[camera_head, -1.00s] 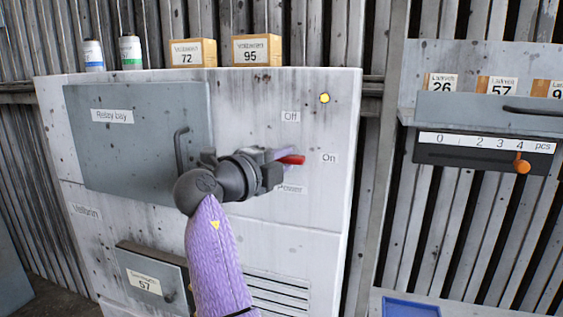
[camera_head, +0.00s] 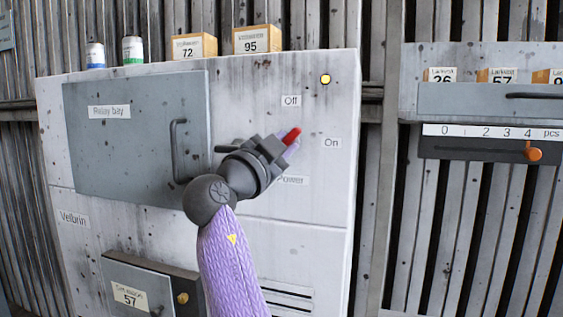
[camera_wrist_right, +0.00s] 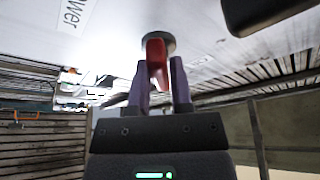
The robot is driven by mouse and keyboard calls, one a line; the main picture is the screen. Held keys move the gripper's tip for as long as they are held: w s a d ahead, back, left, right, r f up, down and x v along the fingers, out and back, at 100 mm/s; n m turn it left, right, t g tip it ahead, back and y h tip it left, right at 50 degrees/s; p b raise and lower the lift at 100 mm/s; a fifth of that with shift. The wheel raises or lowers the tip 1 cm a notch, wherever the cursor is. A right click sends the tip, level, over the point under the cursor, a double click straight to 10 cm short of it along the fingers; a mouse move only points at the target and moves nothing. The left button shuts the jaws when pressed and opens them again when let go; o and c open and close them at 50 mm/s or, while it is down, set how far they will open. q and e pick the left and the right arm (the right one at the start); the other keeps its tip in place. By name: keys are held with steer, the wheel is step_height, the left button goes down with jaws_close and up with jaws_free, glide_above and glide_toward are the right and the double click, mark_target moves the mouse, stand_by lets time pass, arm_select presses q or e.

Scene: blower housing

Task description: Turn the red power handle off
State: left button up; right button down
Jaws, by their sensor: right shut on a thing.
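The red power handle (camera_head: 292,135) is on the front of the white cabinet, between the "Off" label (camera_head: 291,101) above and the "On" label (camera_head: 332,142) to the right. In the head view it slants up and to the right. My right gripper (camera_head: 285,145) is shut on the handle. In the right wrist view the red handle (camera_wrist_right: 156,58) sits between the two purple fingers of the gripper (camera_wrist_right: 158,85), in front of its round grey base. The gripper hides part of the handle in the head view. My left gripper is not in view.
A yellow lamp (camera_head: 325,79) is at the cabinet's upper right. The relay bay door (camera_head: 135,150) with its grey bar handle (camera_head: 178,150) is to the left. Boxes and bottles stand on the cabinet top. A panel with an orange slider knob (camera_head: 534,154) is at the right.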

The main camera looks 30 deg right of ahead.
steer(key=n, duration=0.1)
steer(key=n+t, duration=0.1)
steer(key=shift+f+n+b, duration=0.2)
steer(key=shift+n+b, duration=0.1)
steer(key=shift+b, duration=0.1)
steer(key=shift+n+t+y, duration=0.3)
steer(key=shift+n+t, duration=0.4)
steer(key=shift+n, duration=0.5)
steer(key=n+t, duration=0.1)
steer(key=n, duration=0.2)
steer(key=shift+s+r+t+y, duration=0.1)
steer(key=shift+r+t+y, duration=0.05)
steer(key=shift+t+y, duration=0.2)
steer(key=shift+d+n+t+y, duration=0.1)
steer(key=shift+n+t+y, duration=0.45)
steer(key=shift+n, duration=1.55)
steer(key=c, duration=0.6)
jaws_free()
